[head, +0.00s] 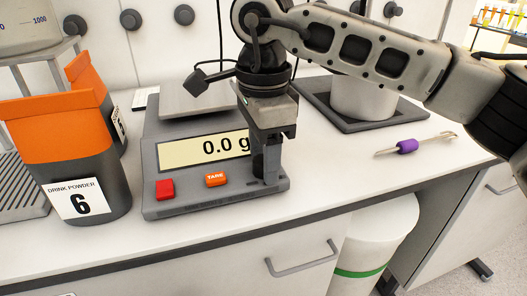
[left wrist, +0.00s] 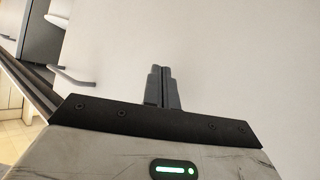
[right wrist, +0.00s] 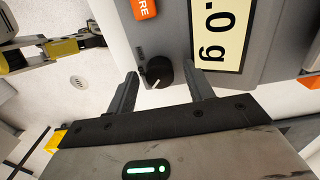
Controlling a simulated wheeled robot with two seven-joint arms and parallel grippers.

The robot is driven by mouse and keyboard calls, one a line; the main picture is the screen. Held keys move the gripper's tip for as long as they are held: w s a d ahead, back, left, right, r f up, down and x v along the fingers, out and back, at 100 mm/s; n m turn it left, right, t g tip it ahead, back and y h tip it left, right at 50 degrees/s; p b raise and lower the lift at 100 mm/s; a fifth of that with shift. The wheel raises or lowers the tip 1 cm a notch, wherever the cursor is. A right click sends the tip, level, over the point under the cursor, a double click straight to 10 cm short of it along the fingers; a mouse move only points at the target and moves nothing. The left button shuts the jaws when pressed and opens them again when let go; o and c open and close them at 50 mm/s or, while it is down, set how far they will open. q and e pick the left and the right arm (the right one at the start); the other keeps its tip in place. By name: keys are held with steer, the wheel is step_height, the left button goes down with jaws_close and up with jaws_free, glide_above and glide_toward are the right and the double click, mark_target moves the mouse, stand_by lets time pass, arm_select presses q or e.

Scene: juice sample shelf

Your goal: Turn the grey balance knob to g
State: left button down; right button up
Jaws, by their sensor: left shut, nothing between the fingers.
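The balance (head: 236,193) stands on the bench, its display (head: 200,150) reading 0.0 g, with a red button (head: 165,189) and an orange TARE button (head: 216,179). The dark grey knob (right wrist: 158,72) on its front panel shows in the right wrist view, with a white pointer mark on its lower part. Its scale lettering is too small to read. My right gripper (right wrist: 161,80) is open, its fingers on either side of the knob; contact cannot be told. In the head view the right gripper (head: 266,180) mostly hides the knob. My left gripper (left wrist: 164,72) is shut and empty, facing a plain pale surface.
Orange-topped drink powder bags (head: 65,140) stand close left of the balance. A grey pot (head: 362,98) sits on a dark plate behind right. A purple-handled tool (head: 407,146) lies on the right. The bench's front edge runs close before the balance.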

arm_select(q)
steer(key=shift+r+p, duration=0.4)
steer(key=shift+p, duration=0.65)
arm_select(e)
step_height(320, 180, up, 16)
steer(key=shift+s+f, duration=0.1)
